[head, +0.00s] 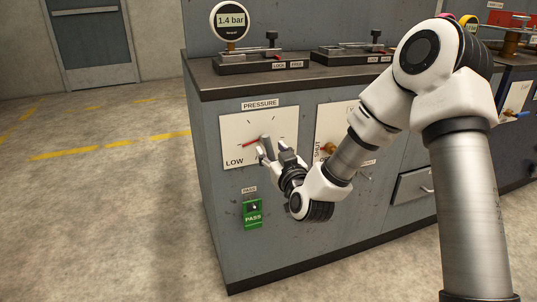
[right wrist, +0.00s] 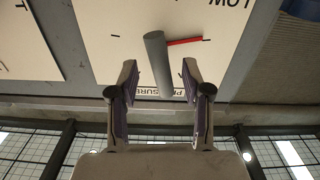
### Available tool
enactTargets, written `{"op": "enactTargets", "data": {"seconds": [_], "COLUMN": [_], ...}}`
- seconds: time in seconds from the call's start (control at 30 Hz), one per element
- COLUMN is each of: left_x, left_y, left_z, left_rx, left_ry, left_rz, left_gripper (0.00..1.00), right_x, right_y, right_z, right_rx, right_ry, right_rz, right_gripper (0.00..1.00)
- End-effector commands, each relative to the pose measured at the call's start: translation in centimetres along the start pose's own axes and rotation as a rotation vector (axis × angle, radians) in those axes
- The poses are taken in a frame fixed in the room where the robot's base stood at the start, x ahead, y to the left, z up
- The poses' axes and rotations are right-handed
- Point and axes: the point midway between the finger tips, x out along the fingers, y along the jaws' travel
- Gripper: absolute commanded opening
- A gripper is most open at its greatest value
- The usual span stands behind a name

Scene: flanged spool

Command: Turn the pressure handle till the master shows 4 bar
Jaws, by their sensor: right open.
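The round master gauge (head: 231,20) stands on top of the bench and reads 1.4 bar. The pressure plate (head: 234,128) on the bench front has a scale with LOW at its lower left. Its red pointer (head: 250,142) points left and slightly down. In the right wrist view the grey pressure handle (right wrist: 157,62) sticks out from the plate, with the red pointer (right wrist: 184,41) beside it. My right gripper (right wrist: 160,80) is open, one finger on each side of the handle, with gaps showing. In the head view the gripper (head: 274,152) partly covers the handle. My left gripper is not in view.
A green PASS switch (head: 253,213) sits below the pressure plate. A second plate (head: 328,122) with a brass knob (head: 328,149) is to the right, partly behind my right arm. Clamp fixtures (head: 262,62) stand on the bench top. The floor at left is clear.

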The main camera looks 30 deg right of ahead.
Motion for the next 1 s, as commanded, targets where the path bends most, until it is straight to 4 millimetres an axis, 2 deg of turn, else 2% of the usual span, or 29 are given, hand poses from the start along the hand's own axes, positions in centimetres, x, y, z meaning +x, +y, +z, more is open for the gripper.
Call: {"op": "enactTargets", "data": {"seconds": [0.1,0.2,0.43,0.47,0.5,0.6,1.0], "left_x": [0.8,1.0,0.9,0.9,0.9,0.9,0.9], "left_y": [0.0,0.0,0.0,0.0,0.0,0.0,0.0], "left_z": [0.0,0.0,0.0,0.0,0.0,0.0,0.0], "left_rx": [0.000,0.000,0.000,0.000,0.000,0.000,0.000], "left_ry": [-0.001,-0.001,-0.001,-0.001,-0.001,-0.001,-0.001], "left_rz": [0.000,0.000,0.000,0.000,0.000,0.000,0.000], "left_gripper": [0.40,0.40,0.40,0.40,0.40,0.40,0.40], "right_x": [2.1,3.0,3.2,3.2,3.2,3.2,3.2], "right_y": [-0.1,-0.1,-0.1,-0.1,-0.1,-0.1,-0.1], "right_z": [0.3,0.2,0.1,0.1,0.1,0.1,0.1], "right_rx": [-0.002,0.000,0.001,0.001,0.001,0.001,0.020], "right_ry": [0.001,-0.001,-0.004,-0.004,-0.004,-0.004,-0.003], "right_rz": [0.000,-0.001,-0.001,-0.001,-0.001,-0.001,-0.001], "right_gripper": [0.49,0.49,0.49,0.45,0.31,0.00,0.00]}}
